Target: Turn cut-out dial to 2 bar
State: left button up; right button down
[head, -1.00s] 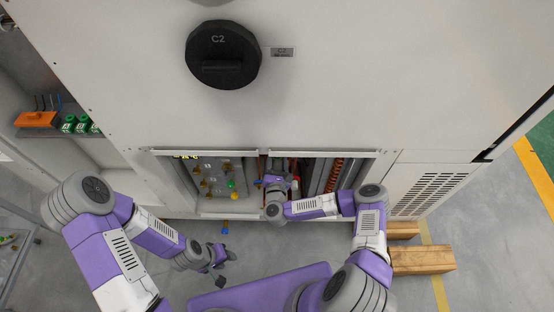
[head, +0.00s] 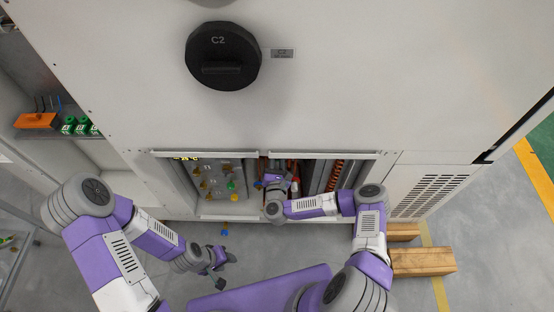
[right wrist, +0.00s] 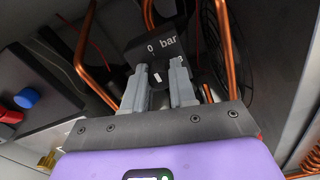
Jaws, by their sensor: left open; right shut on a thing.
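In the right wrist view my right gripper (right wrist: 159,70) is shut on the cut-out dial (right wrist: 157,85), a small dark knob with a white mark. The fingers hide most of the dial. A dark block (right wrist: 140,55) just beyond the fingertips carries the white text "0 bar". In the head view my right gripper (head: 284,183) is inside the right open bay, and the dial cannot be made out there. My left gripper (head: 222,269) is open and empty, low over the floor in front of the cabinet.
Copper pipes (right wrist: 224,60) and a round fan grille flank the block. A red knob (right wrist: 9,115) and a blue knob (right wrist: 27,97) sit at the left. The head view shows a black C2 knob (head: 223,55) on the cabinet and wooden beams (head: 424,261) on the floor.

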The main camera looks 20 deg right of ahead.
jog(key=shift+f+n+p, duration=0.1)
jog(key=shift+n+p, duration=4.6)
jog(key=shift+n, duration=13.1)
jog(key=c, duration=0.9)
grip_release()
